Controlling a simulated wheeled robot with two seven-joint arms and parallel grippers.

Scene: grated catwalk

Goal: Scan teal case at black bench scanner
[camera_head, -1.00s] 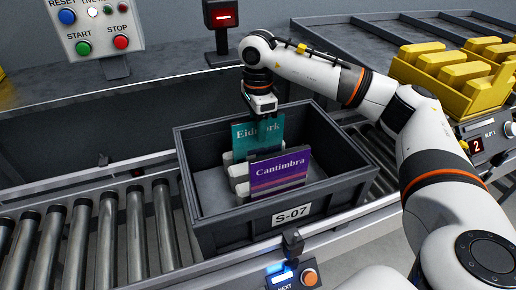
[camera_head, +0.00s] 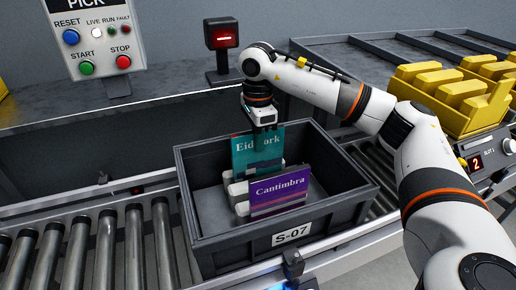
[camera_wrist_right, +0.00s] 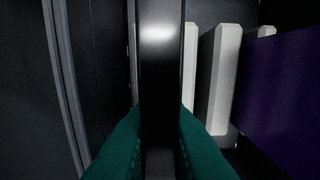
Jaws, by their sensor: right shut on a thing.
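The teal case (camera_head: 246,160), lettered "Eid…ork", stands upright in the dark grey tote (camera_head: 214,247) marked S-07. My right gripper (camera_head: 264,129) comes down from above and is shut on its top edge, its fingers hiding part of the lettering. In the right wrist view the teal case (camera_wrist_right: 118,150) shows on both sides of the dark finger. The black bench scanner (camera_head: 222,36), with a red lit window, stands on the bench behind the tote. My left gripper is not in view.
A purple case (camera_head: 279,192) lettered "Cantimbra" stands in front of the teal one, near white dividers (camera_wrist_right: 219,80). The tote sits on a roller conveyor (camera_head: 110,245). A button panel (camera_head: 97,48) is at the back left. A yellow bin (camera_head: 467,103) of yellow items is at right.

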